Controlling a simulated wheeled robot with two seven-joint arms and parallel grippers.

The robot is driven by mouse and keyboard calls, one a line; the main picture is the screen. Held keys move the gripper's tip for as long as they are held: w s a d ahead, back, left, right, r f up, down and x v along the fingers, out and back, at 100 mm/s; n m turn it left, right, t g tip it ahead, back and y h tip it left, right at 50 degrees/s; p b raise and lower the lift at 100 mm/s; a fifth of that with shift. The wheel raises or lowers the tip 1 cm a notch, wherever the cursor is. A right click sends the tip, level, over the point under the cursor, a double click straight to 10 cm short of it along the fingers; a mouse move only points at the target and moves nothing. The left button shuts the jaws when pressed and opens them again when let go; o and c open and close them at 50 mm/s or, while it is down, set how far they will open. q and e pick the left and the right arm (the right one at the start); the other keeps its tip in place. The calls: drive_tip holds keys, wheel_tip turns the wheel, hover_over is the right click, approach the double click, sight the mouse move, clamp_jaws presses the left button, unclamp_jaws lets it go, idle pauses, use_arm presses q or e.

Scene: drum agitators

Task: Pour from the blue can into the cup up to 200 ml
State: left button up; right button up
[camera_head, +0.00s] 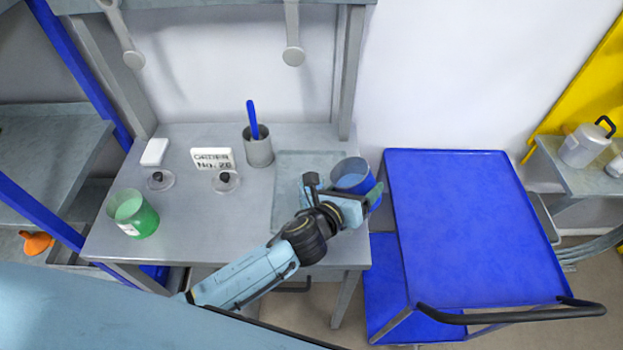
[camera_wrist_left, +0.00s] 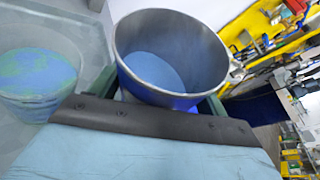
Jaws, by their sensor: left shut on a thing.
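The blue can (camera_head: 350,165) is at the right edge of the grey table. My left gripper (camera_head: 362,195) is shut on it. In the left wrist view the can (camera_wrist_left: 190,101) has a bare metal inside with pale blue contents low in it; its mouth faces up. A clear cup (camera_wrist_left: 20,108) with mottled blue and green contents stands left of the can in that view, apart from it. In the head view the cup is mostly hidden behind my wrist. Any marks on the cup cannot be read. My right gripper is not in view.
A green can (camera_head: 145,222) stands at the table's left front. A grey holder (camera_head: 258,152) with a blue stick, a sign (camera_head: 212,158), two small black-knobbed discs and a white block stand behind. A translucent mat (camera_head: 290,165) lies near the gripper. A blue cart (camera_head: 465,215) stands right.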

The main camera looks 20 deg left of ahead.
use_arm(q)
drive_tip(key=shift+d+f+m, duration=0.4)
drive_tip(key=shift+f, duration=0.2)
drive_tip(key=shift+w+d+f+m+g+y+p, duration=0.1)
drive_tip(key=shift+d+f+m+g+y+p, duration=0.25)
drive_tip(key=shift+d+m+y+p, duration=0.3)
drive_tip(key=shift+d+f+m+y+p, duration=0.15)
drive_tip(key=shift+f+m+y+p, duration=0.25)
drive_tip(key=shift+p, duration=0.2)
drive_tip(key=shift+d+f+m+y, duration=0.15)
drive_tip(key=shift+f+m+y, duration=0.1)
drive_tip(key=shift+f+m, duration=0.1)
